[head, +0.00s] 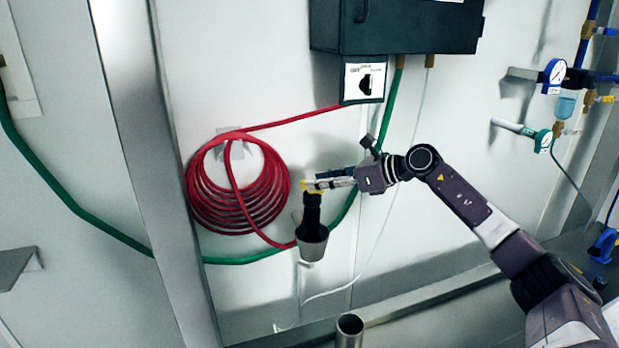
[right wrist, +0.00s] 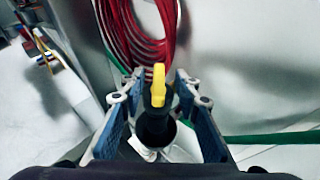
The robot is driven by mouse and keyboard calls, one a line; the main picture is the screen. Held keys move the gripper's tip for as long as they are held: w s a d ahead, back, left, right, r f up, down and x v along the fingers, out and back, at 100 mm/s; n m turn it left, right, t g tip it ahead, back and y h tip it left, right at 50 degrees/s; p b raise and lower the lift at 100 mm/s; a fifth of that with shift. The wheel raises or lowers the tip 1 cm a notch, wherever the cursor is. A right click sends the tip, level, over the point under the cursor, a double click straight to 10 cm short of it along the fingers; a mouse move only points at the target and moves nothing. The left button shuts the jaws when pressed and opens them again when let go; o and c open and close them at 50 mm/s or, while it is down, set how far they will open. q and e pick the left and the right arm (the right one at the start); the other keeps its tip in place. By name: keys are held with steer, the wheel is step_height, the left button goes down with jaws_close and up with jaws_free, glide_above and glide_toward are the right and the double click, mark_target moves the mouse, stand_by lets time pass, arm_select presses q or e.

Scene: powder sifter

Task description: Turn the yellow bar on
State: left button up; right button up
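The yellow bar (head: 306,185) sits at the top of a black handle (head: 311,212) that stands in a grey cup-shaped holder (head: 312,247) on the wall. In the right wrist view the yellow bar (right wrist: 159,84) points up the picture, above the dark handle. My right gripper (head: 322,183) reaches in from the right at the bar's height. In its wrist view the right gripper (right wrist: 158,92) is open, with a finger on each side of the bar and visible gaps between. Part of the bar is hidden by the gripper in the head view. My left gripper is not in view.
A coiled red hose (head: 240,185) hangs on the wall at left, close to the handle. A green hose (head: 240,260) runs behind. A dark box (head: 395,28) with a black rotary switch (head: 366,83) is above. A metal tube (head: 350,328) stands below.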

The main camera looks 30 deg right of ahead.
steer(key=shift+p+x, duration=0.5)
steer(key=shift+x, duration=1.3)
steer(key=shift+c, duration=0.7)
jaws_close()
